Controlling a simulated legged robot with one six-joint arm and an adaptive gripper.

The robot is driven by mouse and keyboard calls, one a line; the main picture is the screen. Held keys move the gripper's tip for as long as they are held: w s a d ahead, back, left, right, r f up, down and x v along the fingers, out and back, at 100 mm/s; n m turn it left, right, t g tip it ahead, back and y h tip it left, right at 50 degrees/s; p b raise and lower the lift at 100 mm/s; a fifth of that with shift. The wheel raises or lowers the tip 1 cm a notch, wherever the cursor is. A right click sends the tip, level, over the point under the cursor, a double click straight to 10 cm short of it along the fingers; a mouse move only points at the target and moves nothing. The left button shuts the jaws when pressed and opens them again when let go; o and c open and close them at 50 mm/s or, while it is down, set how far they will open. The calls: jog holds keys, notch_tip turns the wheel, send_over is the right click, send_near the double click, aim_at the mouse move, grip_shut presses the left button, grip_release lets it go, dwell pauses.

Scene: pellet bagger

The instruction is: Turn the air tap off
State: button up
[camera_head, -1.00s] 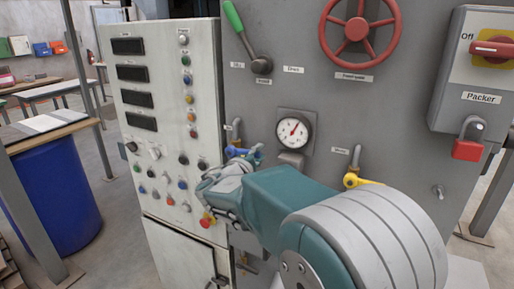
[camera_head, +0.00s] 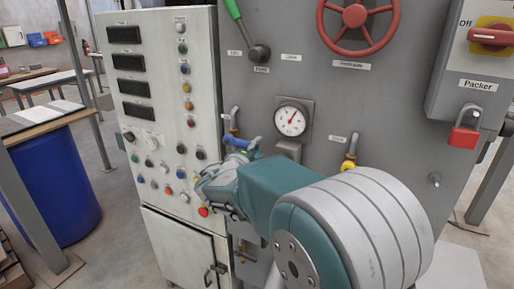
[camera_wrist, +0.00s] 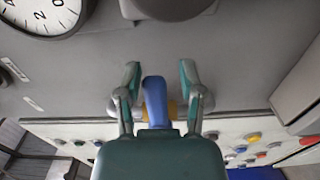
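A tap with a blue lever (camera_head: 236,141) sits on the grey panel, left of and below the round gauge; I take it for the air tap, its label being too small to read. In the wrist view the blue lever (camera_wrist: 155,100) stands between my two fingers, with a gap on each side. My gripper (camera_wrist: 160,82) is open around the lever, its fingertips apart. In the head view my gripper (camera_head: 243,149) is at the tap, and my wrist and arm hide part of what lies below.
A similar tap with a yellow handle (camera_head: 348,165) is to the right, partly behind my arm. The gauge (camera_head: 291,119) is close above my wrist. A white control cabinet (camera_head: 160,75) with several buttons borders the tap on the left. A red handwheel (camera_head: 356,15) is higher up.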

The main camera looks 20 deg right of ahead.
jog(key=shift+a+r, duration=0.1)
jog(key=shift+a, duration=0.1)
jog(key=v, duration=1.2)
jog(key=shift+d, duration=0.1)
jog(key=s+d+f+m+g+y, duration=0.45)
jog(key=s+d+g, duration=0.4)
jog(key=s, duration=0.55)
jog(key=s+a+f+m+t+y, duration=0.1)
jog(key=s+a+f+m+y, duration=0.2)
jog(key=s+a+y, duration=0.3)
jog(key=s+m+y, duration=0.1)
jog(key=s+y, duration=0.1)
jog(key=s, duration=0.2)
jog(key=shift+f, duration=0.25)
